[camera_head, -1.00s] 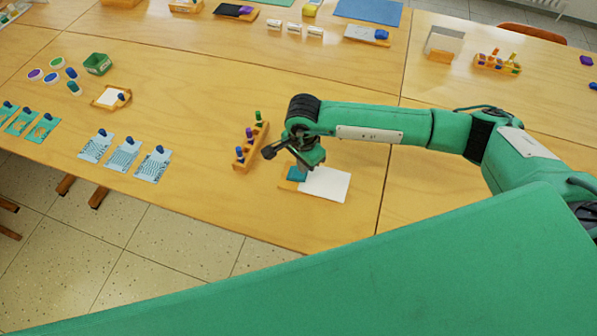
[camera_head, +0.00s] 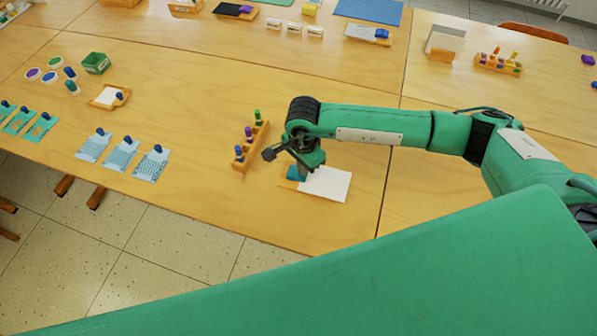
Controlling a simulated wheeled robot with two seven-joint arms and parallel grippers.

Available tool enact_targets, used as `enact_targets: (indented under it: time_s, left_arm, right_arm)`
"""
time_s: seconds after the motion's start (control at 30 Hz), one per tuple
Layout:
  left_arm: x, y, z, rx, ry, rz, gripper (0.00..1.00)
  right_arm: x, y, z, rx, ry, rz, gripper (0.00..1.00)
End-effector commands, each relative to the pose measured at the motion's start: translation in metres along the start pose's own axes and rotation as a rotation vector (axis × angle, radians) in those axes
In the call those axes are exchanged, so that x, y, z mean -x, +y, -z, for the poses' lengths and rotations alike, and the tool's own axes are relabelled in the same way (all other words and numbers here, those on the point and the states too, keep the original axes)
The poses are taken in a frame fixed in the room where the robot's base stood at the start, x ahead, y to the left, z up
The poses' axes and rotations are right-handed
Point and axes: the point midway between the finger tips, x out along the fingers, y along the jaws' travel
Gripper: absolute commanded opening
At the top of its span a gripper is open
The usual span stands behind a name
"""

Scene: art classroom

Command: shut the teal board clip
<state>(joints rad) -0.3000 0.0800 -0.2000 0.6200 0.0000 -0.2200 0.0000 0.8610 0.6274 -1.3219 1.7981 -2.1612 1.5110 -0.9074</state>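The teal board clip (camera_head: 295,174) sits at the left end of a small board with a white sheet (camera_head: 328,184), near the front edge of the table. My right gripper (camera_head: 299,172) is over the clip and points down at it. The gripper and wrist hide part of the clip, so I cannot tell whether they touch or how far the clip is open. The fingertips are too small and hidden to show their opening. My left gripper is not in view.
A wooden rack with several coloured pegs (camera_head: 250,146) stands close to the left of my gripper. Patterned cards (camera_head: 122,154) lie further left. A green box (camera_head: 96,63) stands at the back left.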

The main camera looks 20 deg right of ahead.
Motion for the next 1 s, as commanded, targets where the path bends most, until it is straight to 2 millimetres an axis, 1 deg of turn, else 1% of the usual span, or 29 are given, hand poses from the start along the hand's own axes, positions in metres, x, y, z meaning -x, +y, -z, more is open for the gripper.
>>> enact_targets:
  time_s: [0.07,0.27,1.0]
  left_arm:
    - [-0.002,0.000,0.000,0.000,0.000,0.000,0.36]
    - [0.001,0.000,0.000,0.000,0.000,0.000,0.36]
    - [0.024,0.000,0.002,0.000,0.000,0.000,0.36]
  right_arm:
    - [-0.002,0.000,0.000,0.000,-0.001,0.000,0.00]
    - [0.003,0.000,0.000,0.000,-0.001,0.001,0.00]
    - [0.061,-0.001,0.000,0.000,0.000,0.002,0.00]
